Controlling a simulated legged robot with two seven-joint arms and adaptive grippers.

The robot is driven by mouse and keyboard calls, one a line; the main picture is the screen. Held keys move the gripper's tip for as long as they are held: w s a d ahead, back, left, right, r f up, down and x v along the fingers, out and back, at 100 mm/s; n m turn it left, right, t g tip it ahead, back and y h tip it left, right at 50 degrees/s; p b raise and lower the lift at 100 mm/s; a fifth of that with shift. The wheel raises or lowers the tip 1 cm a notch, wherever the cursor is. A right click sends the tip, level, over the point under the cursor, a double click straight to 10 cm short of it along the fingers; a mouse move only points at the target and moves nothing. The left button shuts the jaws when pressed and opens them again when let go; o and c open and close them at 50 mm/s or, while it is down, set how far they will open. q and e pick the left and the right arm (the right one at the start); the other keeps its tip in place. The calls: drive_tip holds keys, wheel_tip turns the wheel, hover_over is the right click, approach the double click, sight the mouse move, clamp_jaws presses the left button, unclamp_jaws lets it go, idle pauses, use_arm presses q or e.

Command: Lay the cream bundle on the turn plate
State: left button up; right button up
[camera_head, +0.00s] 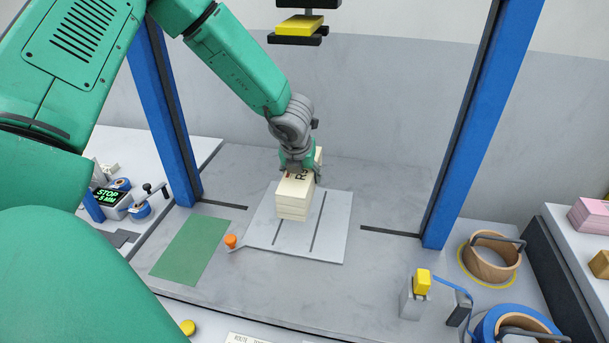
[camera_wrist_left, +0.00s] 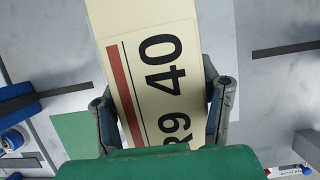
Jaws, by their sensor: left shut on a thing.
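The cream bundle (camera_head: 295,196) is a stack with a printed label. My left gripper (camera_head: 299,168) is shut on it from above, and the bundle is over the back middle of the turn plate. In the left wrist view the bundle (camera_wrist_left: 152,90) lies between the two fingers of my left gripper (camera_wrist_left: 163,110), and its label reads "R9 40". The turn plate (camera_head: 330,235) is a light grey square with two dark slots and an orange knob (camera_head: 231,241) at its left corner. I cannot tell whether the bundle touches the plate. My right gripper is not in view.
Blue posts (camera_head: 467,130) stand on both sides of the plate. A green mat (camera_head: 190,250) lies to the left. A yellow and black head (camera_head: 300,27) hangs above. Tape rolls (camera_head: 490,257) and a yellow-topped device (camera_head: 413,295) are at the right.

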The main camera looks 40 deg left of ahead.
use_arm(q)
drive_tip(key=shift+w+a+f, duration=0.15)
drive_tip(key=shift+w+a, duration=0.05)
drive_tip(key=shift+a, duration=0.05)
drive_tip(key=shift+d+f+b, duration=0.3)
drive_tip(key=shift+f+b, duration=0.45)
drive_tip(key=shift+b, duration=0.25)
wheel_tip(320, 180, down, 4)
drive_tip(key=b, duration=0.3)
drive_tip(key=shift+f+b, duration=0.15)
drive_tip(key=shift+b, duration=0.2)
drive_tip(key=shift+a+f+b, duration=0.2)
drive_tip(key=shift+f+b, duration=0.4)
drive_tip(key=shift+f, duration=0.2)
drive_tip(key=shift+d, duration=0.1)
drive_tip(key=shift+d, duration=0.2)
drive_tip(key=shift+a+f, duration=0.25)
drive_tip(key=shift+f, duration=0.05)
drive_tip(key=shift+f+b, duration=0.1)
drive_tip(key=shift+b, duration=0.25)
